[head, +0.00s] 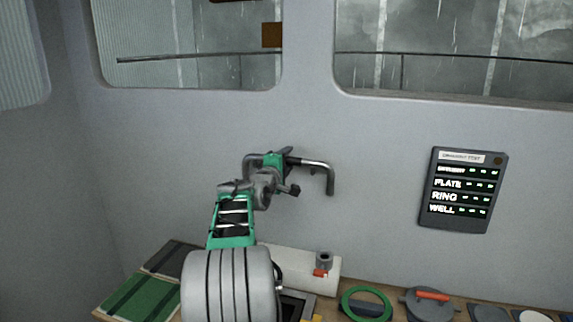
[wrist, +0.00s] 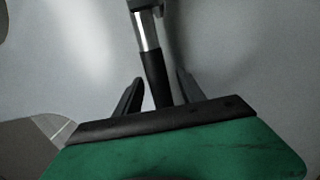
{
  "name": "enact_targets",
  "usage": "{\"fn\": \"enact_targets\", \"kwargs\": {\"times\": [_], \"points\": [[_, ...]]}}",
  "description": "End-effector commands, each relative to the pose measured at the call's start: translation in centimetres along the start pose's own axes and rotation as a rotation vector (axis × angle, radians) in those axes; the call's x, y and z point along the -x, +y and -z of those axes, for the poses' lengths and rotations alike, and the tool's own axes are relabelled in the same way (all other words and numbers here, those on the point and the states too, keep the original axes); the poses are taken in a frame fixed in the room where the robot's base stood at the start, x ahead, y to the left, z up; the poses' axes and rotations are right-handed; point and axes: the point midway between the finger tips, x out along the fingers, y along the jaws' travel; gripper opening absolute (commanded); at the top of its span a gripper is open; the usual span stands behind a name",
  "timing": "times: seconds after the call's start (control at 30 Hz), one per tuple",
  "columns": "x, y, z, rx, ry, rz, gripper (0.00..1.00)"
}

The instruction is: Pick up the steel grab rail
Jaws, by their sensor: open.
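The steel grab rail (head: 323,168) is on the grey wall below the windows, with bent ends and a bare steel stretch to the right of my gripper. My gripper (head: 286,160) is at the middle of the rail and hides part of it. In the wrist view, the rail (wrist: 148,36) shows bright steel and a black section that runs down between the two dark fingers of my gripper (wrist: 158,88). The fingers stand apart on either side of it, with a visible gap on the left. Whether either finger touches the rail cannot be told.
A bench below holds a green mat (head: 140,298), a white box (head: 300,268), a green ring (head: 343,304) and a grey round lid with a red handle (head: 430,306). A dark display panel (head: 462,190) hangs on the wall at right. The wall between rail and panel is clear.

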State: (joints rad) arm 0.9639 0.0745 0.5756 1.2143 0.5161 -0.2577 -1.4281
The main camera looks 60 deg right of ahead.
Motion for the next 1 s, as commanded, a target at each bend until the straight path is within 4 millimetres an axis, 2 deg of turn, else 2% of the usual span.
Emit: {"fn": "enact_targets", "kwargs": {"times": [0.1,0.67,1.0], "points": [[0.05,-0.02,0.02,-0.001,0.001,0.000,0.47],[0.09,-0.02,0.04,-0.001,0.001,0.000,0.01],[0.09,-0.02,0.05,-0.001,0.001,0.000,0.00]]}}
